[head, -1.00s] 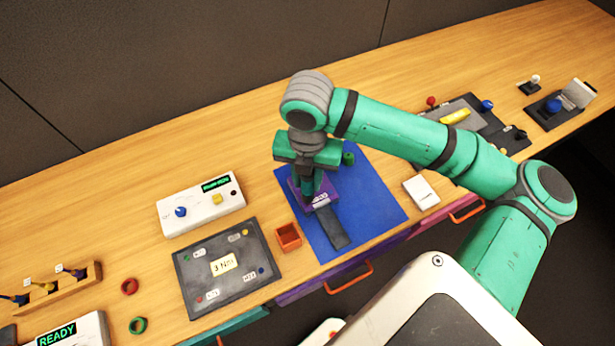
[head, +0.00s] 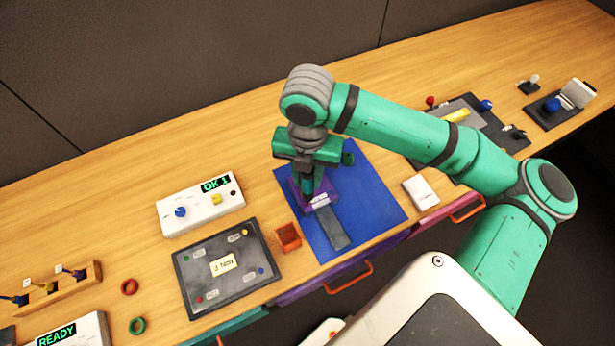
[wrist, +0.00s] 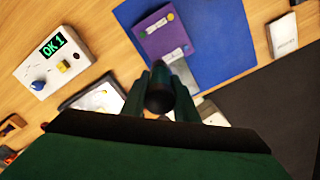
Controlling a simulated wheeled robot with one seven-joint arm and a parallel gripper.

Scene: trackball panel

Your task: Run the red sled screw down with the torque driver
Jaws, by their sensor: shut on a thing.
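My gripper (head: 308,162) points down over the purple block (head: 302,191) on the blue mat. It is shut on the torque driver, whose dark round end (wrist: 160,98) shows between the fingers in the wrist view. In the head view the driver is mostly hidden by the gripper, and its tip meets or hovers at the block; I cannot tell which. The purple block also shows in the wrist view (wrist: 150,46), with a pale label and small green and yellow spots. I cannot make out the red sled screw. The white controller (head: 199,221) has a green display reading "OK 1", a blue knob and a yellow button.
An orange bin (head: 288,237) and a dark labelled tray (head: 206,290) stand left. A white box (head: 420,193) stands right. The back of the table is clear.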

